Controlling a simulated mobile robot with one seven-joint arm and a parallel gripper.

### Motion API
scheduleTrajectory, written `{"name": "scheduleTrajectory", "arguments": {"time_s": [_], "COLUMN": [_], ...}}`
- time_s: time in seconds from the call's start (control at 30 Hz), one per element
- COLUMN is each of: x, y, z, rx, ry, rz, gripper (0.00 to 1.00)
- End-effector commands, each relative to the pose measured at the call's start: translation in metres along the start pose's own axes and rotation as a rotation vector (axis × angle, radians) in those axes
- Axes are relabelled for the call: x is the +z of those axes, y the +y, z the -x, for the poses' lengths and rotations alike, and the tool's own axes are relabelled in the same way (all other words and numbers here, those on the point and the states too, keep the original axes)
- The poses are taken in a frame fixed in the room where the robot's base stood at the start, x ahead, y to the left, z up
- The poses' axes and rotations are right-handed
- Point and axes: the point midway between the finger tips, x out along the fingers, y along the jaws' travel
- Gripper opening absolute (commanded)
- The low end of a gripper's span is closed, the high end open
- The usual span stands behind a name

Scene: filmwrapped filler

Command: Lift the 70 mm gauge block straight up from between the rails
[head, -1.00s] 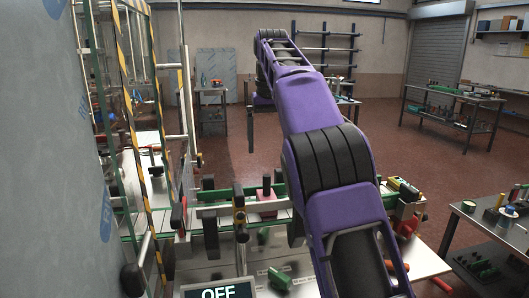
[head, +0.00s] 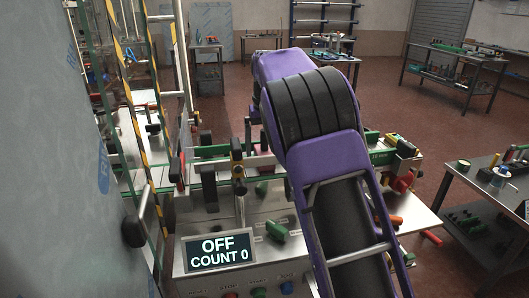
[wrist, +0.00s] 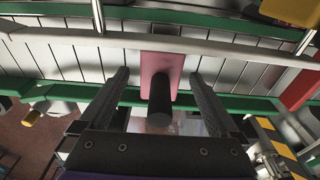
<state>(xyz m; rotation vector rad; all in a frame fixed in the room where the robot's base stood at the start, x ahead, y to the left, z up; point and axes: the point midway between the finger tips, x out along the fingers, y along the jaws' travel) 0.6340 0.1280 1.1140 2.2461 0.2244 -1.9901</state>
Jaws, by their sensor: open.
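The gauge block shows in the wrist view as a pink block (wrist: 158,64) with a black cylindrical knob (wrist: 159,105) pointing toward the camera. It sits among the rails, with a pale metal rail (wrist: 80,40) and a green rail (wrist: 60,91) crossing near it. My gripper (wrist: 159,73) is open, with one dark finger to the left and one to the right of the block in the picture. Gaps show on both sides and nothing is held. I cannot tell how deep the fingers are relative to the block. In the head view my arm hides the gripper.
A display (head: 219,252) reads OFF, COUNT 0 on the machine's front panel. A green knob (head: 276,230) is near my arm. Guard posts with striped tape and a film-covered panel (head: 55,180) stand at the left. A side table (head: 480,180) is at the right.

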Motion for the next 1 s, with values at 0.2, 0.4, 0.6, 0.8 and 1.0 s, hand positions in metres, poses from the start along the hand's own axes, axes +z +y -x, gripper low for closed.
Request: {"name": "scheduleTrajectory", "arguments": {"time_s": [0.2,0.4,0.6,0.8,1.0], "x": [0.000,0.000,0.000,0.000,0.000], "y": [-0.001,-0.001,0.000,0.000,0.000], "z": [-0.019,-0.021,-0.021,-0.021,-0.021], "rx": [-0.001,-0.001,0.000,0.000,0.000], "ry": [0.000,0.001,0.000,0.000,0.000], "rz": [0.001,0.000,0.000,0.000,0.000], "gripper": [0.97,0.97,0.83,0.47,0.11]}}
